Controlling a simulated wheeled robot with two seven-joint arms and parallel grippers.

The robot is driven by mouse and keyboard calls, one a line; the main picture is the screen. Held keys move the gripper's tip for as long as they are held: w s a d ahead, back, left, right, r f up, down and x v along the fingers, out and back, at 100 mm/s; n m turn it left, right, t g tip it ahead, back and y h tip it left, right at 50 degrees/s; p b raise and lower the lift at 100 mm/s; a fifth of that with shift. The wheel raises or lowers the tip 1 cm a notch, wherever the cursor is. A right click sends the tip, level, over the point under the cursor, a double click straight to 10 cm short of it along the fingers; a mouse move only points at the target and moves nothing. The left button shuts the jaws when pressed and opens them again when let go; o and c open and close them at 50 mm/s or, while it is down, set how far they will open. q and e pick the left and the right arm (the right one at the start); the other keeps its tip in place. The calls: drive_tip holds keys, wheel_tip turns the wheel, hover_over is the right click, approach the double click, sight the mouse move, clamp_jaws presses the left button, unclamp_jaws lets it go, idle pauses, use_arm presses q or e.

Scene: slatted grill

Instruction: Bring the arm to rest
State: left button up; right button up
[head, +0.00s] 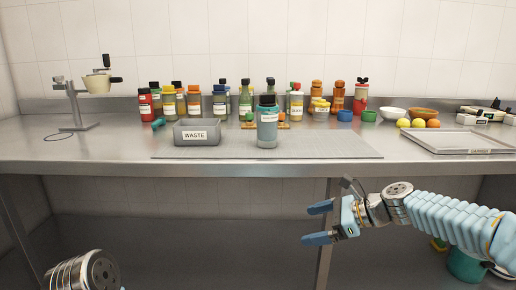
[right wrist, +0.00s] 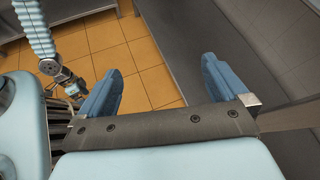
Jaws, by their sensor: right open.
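My right gripper (head: 319,223) hangs in front of the steel counter, below its front edge, at the right of the head view. Its two blue fingers are spread apart with nothing between them. The right wrist view also shows the right gripper (right wrist: 165,90) with its fingers apart, over orange floor tiles and a grey surface. My left arm shows only as a rounded metal joint at the bottom left of the head view. The left gripper is not clearly visible in the head view; another arm of mine with a small gripper end (right wrist: 72,88) shows at the left of the right wrist view.
The steel counter (head: 110,155) holds a grey WASTE bin (head: 195,139), a blue-grey labelled jar (head: 267,128), rows of bottles, bowls, fruit and a metal tray (head: 455,143) at the right. A stand (head: 75,105) is at the left. A shelf lies below.

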drive_tip(key=s+a+f+n+g+h, duration=0.1)
drive_tip(key=s+a+f+n+h, duration=0.2)
drive_tip(key=f, duration=1.3)
drive_tip(key=s+f+n+g+h, duration=0.15)
drive_tip(key=s+f+n, duration=0.4)
drive_tip(key=f, duration=1.05)
drive_tip(key=s+f+n+h, duration=0.1)
drive_tip(key=s+f+n, duration=0.4)
drive_tip(key=s, duration=0.4)
drive_tip(key=s+f+n+g+h, duration=0.1)
drive_tip(key=s+f+n, duration=0.4)
drive_tip(key=s+f, duration=0.2)
drive_tip(key=s, duration=0.2)
drive_tip(key=shift+s+a+f, duration=0.25)
drive_tip(key=shift+s+a, duration=0.15)
drive_tip(key=shift+g+h, duration=0.25)
